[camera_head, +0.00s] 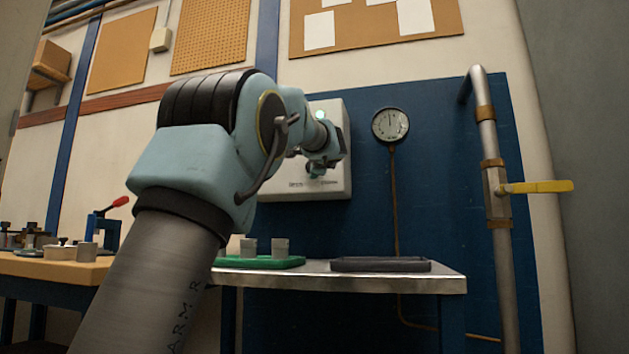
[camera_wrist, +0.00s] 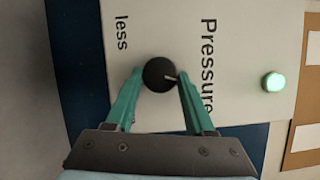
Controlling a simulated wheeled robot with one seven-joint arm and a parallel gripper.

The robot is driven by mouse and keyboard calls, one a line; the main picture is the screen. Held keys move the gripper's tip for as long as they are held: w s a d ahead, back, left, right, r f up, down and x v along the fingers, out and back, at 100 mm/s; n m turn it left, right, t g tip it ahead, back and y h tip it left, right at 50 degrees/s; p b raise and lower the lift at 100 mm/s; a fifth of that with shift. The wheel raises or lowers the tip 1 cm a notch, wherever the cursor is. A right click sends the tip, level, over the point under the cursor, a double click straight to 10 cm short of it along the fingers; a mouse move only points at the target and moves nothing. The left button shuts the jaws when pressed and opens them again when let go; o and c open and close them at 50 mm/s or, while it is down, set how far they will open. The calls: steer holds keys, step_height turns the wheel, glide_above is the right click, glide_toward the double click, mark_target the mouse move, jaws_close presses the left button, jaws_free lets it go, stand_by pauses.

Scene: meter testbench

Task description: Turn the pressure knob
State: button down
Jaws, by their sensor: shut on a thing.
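The pressure knob (camera_wrist: 159,74) is a round black knob with a light pointer mark, on a white panel (camera_wrist: 235,50) printed "Pressure" and "less". In the wrist view the two green fingers of my gripper (camera_wrist: 159,82) stand on either side of the knob and are shut on it. The pointer mark faces right in that view. In the head view my gripper (camera_head: 318,165) is at the front of the white box (camera_head: 340,185) on the blue wall panel. My arm hides much of the box there, and the knob cannot be made out.
A green lamp (camera_wrist: 273,82) glows on the panel. A round gauge (camera_head: 390,125) hangs right of the box, and a pipe with a yellow valve handle (camera_head: 540,187) stands farther right.

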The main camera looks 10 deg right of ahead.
steer(key=m+b, duration=0.1)
steer(key=m+t+h+b, duration=0.1)
steer(key=m+b, duration=0.3)
steer(key=shift+f+t+h, duration=0.3)
steer(key=shift+f, duration=0.1)
steer(key=shift+r+m+b, duration=0.1)
steer(key=shift+m+b, duration=0.25)
steer(key=shift+m, duration=0.25)
steer(key=shift+c, duration=1.3)
jaws_free()
steer(key=shift+a, duration=0.1)
steer(key=b+v, duration=0.3)
steer(key=v, duration=0.7)
steer(key=shift+s+b, duration=0.35)
